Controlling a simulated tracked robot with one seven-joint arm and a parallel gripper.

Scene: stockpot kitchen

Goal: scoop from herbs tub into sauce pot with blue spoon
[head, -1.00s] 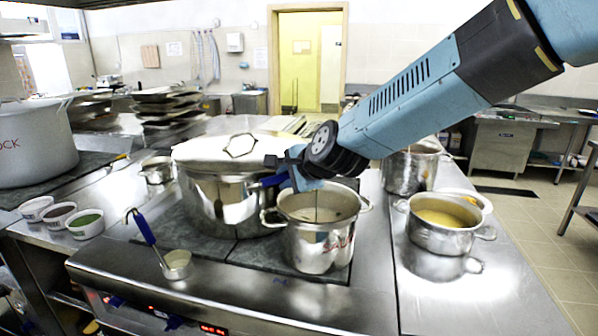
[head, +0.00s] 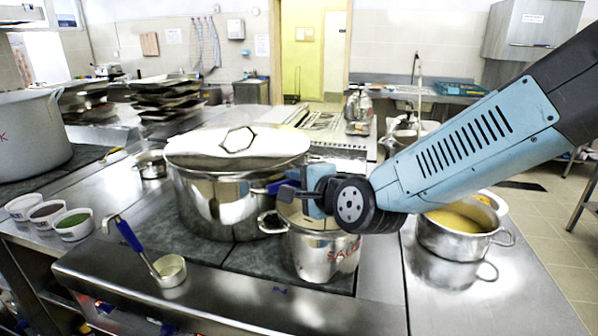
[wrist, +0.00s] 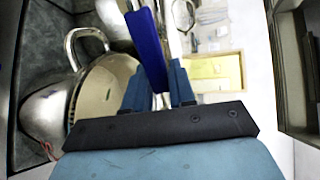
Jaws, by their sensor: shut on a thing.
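The sauce pot (head: 322,258), steel with red lettering, stands front centre; its wide mouth also shows in the wrist view (wrist: 97,92). My gripper (head: 305,197) is over the pot's mouth and hides most of it. It is shut on the blue handle of the spoon, which shows between the fingers in the wrist view (wrist: 148,45). The spoon's bowl is hidden, so I cannot tell what it carries. The herbs tub (head: 73,237), white with green contents, stands at the left edge of the counter.
Two more white tubs stand beside the herbs tub. A big lidded pot (head: 215,205) stands close behind the sauce pot. A blue-handled ladle (head: 170,272) rests at front left. A pot of yellow soup (head: 448,240) stands right. A stockpot (head: 30,140) is far left.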

